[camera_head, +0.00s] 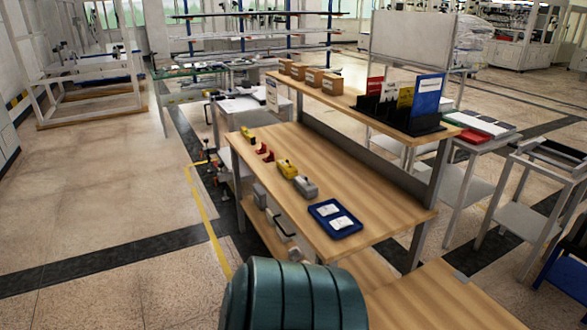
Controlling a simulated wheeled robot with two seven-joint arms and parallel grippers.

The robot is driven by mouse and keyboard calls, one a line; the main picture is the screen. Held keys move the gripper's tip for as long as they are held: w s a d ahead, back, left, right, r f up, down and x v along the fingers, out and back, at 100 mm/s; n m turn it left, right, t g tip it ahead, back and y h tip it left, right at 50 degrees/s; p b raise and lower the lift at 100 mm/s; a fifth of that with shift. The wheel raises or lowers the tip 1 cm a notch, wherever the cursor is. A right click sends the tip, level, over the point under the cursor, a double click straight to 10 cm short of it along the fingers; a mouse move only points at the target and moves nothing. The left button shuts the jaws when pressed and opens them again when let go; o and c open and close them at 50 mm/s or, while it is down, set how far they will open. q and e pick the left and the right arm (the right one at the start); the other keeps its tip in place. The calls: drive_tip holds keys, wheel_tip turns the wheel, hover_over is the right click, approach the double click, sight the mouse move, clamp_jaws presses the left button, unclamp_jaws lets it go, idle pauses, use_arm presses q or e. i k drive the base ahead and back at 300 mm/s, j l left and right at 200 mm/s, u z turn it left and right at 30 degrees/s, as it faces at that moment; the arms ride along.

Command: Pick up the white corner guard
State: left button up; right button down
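I cannot make out a white corner guard for certain. A blue tray (355,229) lies at the near end of the wooden workbench (385,200). Two small white pieces lie in it, a farther one (329,209) and a nearer one (342,223). They are too small for me to tell whether either is a corner guard. Neither of my grippers is in view.
Grey (306,187), yellow (287,168) and red (264,152) items line the bench's left edge. A raised shelf (352,94) holds brown boxes (313,76) and upright folders (426,95). A dark teal ribbed rounded shape (295,298) blocks the bottom middle. The left floor is open.

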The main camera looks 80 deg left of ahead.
sight(295, 254)
drive_tip(key=u, duration=2.75)
drive_tip(key=i+z, duration=0.1)
drive_tip(key=z, duration=0.25)
drive_tip(key=j+z, duration=0.15)
drive_tip(key=z, duration=0.25)
drive_tip(key=i+j+z, duration=0.1)
drive_tip(key=z, duration=0.25)
drive_tip(key=i+j+z, duration=0.2)
drive_tip(key=j+z, duration=0.2)
drive_tip(key=j, duration=0.45)
drive_tip(key=j+z, duration=0.35)
drive_tip(key=j, duration=1.05)
drive_tip(key=i+j, duration=0.1)
drive_tip(key=j, duration=0.4)
